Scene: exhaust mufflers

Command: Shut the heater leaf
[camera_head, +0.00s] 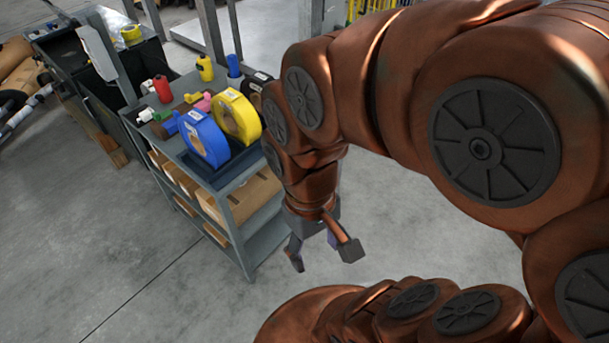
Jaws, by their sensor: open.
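No part in the camera_head view can be told for sure as the heater leaf. A grey upright panel (98,52) stands tilted at the edge of a dark open-topped box (108,88) at the upper left; whether it is the leaf, I cannot tell. My gripper (323,256) is open and empty, pointing down over the bare floor in the middle of the view. It is apart from the panel, well to its right and lower in the picture. My copper-coloured arm covers much of the right side and hides what lies behind it.
A grey shelf cart (249,245) stands just left of my gripper. It carries blue (203,138) and yellow (236,115) rolls, bottles and, lower down, cardboard boxes (240,200). Pipes lie at the far left. The concrete floor (110,260) at the lower left is clear.

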